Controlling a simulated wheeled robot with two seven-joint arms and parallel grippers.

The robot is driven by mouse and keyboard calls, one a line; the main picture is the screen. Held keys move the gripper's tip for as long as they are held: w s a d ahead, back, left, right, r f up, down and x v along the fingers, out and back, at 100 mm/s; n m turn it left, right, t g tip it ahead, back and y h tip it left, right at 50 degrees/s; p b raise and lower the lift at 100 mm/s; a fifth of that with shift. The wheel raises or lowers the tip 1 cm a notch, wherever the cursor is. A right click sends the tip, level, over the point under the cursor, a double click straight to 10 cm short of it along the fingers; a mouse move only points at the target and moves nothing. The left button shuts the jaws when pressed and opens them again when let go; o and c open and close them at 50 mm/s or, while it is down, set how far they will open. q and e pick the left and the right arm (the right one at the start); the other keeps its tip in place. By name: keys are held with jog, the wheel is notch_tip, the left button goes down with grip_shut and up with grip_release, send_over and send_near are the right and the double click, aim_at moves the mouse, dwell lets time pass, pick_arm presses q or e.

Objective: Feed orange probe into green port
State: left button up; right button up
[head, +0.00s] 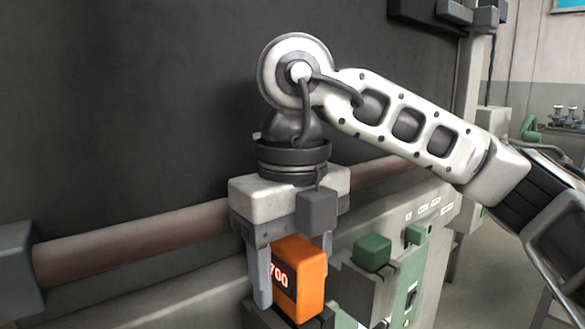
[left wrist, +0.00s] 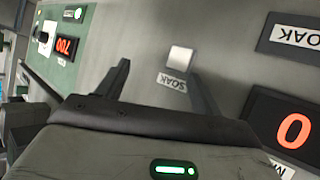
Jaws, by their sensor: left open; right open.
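An orange block (head: 313,281) with a black face reading "700" sits low in the head view, apparently the orange probe. My right gripper (head: 290,290) points down over it, open, with one finger along its left side. The other finger is mostly hidden, and I cannot tell whether the fingers touch the block. A green block (head: 373,251) stands just to its right on a dark mount. I cannot make out a port opening on it. My left gripper (left wrist: 157,70) is open and empty in the left wrist view, before a grey panel (left wrist: 225,45).
A reddish-brown horizontal tube (head: 135,250) runs behind my right gripper. A control panel (head: 425,260) with green parts stands at right. In the left wrist view are a white square button (left wrist: 181,57) by a "SOAK" label and a red "0" display (left wrist: 290,130).

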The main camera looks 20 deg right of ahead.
pick_arm(q)
jog(key=r+p, duration=0.2)
jog(key=p, duration=0.2)
jog(key=shift+a, duration=0.15)
pick_arm(e)
notch_tip(320, 180, up, 16)
jog(key=shift+f, duration=0.15)
